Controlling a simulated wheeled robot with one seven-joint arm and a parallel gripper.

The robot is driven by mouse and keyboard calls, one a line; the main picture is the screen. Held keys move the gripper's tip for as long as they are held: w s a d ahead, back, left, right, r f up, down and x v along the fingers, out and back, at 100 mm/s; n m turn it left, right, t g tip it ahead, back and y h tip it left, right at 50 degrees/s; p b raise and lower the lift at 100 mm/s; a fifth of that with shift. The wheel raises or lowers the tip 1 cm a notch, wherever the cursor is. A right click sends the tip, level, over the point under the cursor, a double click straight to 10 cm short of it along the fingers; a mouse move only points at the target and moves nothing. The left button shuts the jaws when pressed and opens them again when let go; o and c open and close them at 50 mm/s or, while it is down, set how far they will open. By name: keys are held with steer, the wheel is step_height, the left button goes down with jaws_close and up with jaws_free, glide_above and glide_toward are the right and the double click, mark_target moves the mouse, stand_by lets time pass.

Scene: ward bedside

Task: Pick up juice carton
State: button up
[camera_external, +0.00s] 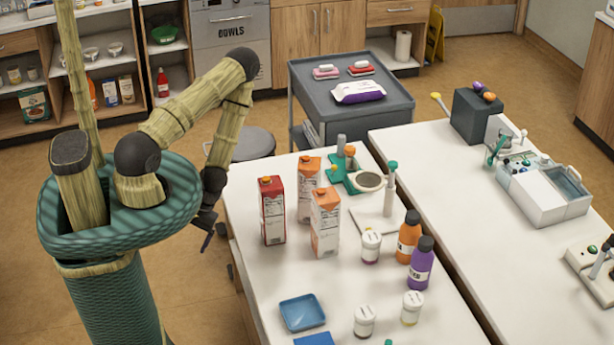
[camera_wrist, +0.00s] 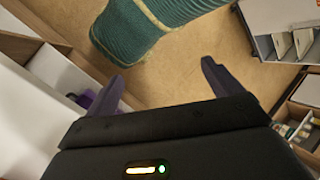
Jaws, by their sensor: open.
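Three juice cartons stand upright on the white table in the external view: a red one (camera_external: 272,211) at the left, an orange-topped one (camera_external: 308,180) behind, and another orange-topped one (camera_external: 325,222) in front. My gripper (camera_external: 207,238) hangs beyond the table's left edge, apart from the red carton. In the wrist view my gripper (camera_wrist: 160,82) is open and empty, with its two dark fingers spread over the floor. No carton shows in the wrist view.
The white table (camera_external: 262,292) also holds labelled bottles (camera_external: 408,237), small lidded jars (camera_external: 371,246), a blue tray (camera_external: 302,313) and a green device (camera_external: 344,172). A grey cart (camera_external: 305,90) and stool (camera_external: 254,143) stand behind.

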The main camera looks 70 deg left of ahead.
mark_target(259, 196)
steer(key=d+f+n+t+h+b, duration=0.3)
steer(key=d+n+h, duration=0.3)
steer(key=d+h, duration=0.1)
steer(key=w+f+n+t+h+b, duration=0.1)
steer(key=w+n+t+h+b, duration=0.1)
steer(key=w+n+t, duration=0.4)
steer(key=w+a+f+n+t+y+b, duration=0.1)
steer(key=w+a+n+t+y+b, duration=0.1)
steer(key=w+a+n+t+y, duration=0.35)
steer(key=w+a+r+n+t+y, duration=0.1)
steer(key=w+a+r+t, duration=0.1)
steer(key=r+t, duration=0.1)
steer(key=w+a+r+n+t+y, duration=0.1)
steer(key=w+a+r+n+t, duration=0.1)
steer(key=w+a, duration=0.1)
steer(key=w+a+r+n+t+y, duration=0.2)
steer(key=w+a+r+t, duration=0.1)
steer(key=shift+w+r+t, duration=0.2)
steer(key=shift+r+t, duration=0.1)
steer(key=shift+t, duration=0.05)
steer(key=shift+w+a+r+n+t+b, duration=0.1)
steer(key=shift+w+r+n+t+b, duration=0.15)
steer(key=shift+w, duration=0.3)
steer(key=shift+r, duration=0.1)
